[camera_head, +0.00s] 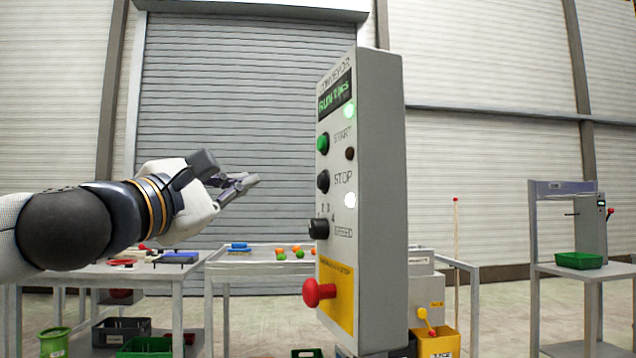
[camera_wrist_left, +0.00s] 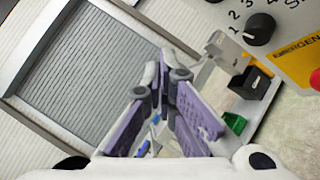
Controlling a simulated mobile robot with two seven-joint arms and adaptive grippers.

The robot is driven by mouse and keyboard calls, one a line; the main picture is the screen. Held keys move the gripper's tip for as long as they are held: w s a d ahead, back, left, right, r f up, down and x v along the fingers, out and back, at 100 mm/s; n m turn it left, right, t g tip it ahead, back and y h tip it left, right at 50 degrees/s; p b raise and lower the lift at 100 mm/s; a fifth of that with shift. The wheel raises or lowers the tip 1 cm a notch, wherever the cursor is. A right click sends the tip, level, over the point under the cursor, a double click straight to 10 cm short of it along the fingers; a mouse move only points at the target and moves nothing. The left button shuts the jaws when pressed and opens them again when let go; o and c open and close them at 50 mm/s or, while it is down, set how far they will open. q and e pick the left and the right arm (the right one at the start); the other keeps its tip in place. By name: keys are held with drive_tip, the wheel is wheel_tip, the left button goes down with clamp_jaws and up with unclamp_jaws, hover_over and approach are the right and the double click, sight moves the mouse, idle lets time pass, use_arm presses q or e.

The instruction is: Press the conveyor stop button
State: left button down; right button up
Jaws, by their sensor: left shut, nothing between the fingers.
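A tall grey conveyor control box (camera_head: 378,200) stands upright at the centre of the head view. Its black stop button (camera_head: 323,181) is marked STOP and sits below the green start button (camera_head: 323,143). The lit display reads RUN. My left gripper (camera_head: 254,180) is to the left of the panel, at about the height of the stop button, with a gap between. In the left wrist view its purple-padded fingers (camera_wrist_left: 164,100) are shut and empty. That view shows the speed knob (camera_wrist_left: 259,29) at the upper right; the stop button is not in it. My right gripper is not in view.
A red emergency knob (camera_head: 318,292) sticks out low on the panel, under the black speed knob (camera_head: 318,228). Tables with small parts (camera_head: 150,268) and bins stand behind. A rack (camera_head: 566,260) stands at the right. The space between gripper and panel is clear.

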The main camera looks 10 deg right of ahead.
sight(322, 181)
use_arm(q)
drive_tip(key=w+d, duration=0.1)
drive_tip(key=d, duration=0.6)
drive_tip(key=shift+w+d, duration=0.3)
drive_tip(key=shift+w, duration=0.05)
drive_tip(key=shift+d, duration=0.1)
idle(0.9)
drive_tip(key=shift+w+d, duration=0.1)
drive_tip(key=shift+d, duration=0.25)
drive_tip(key=shift+w+d, duration=0.1)
drive_tip(key=shift+d, duration=0.35)
idle(0.6)
drive_tip(key=shift+a, duration=0.1)
drive_tip(key=shift+s+a, duration=0.2)
drive_tip(key=shift+a, duration=0.6)
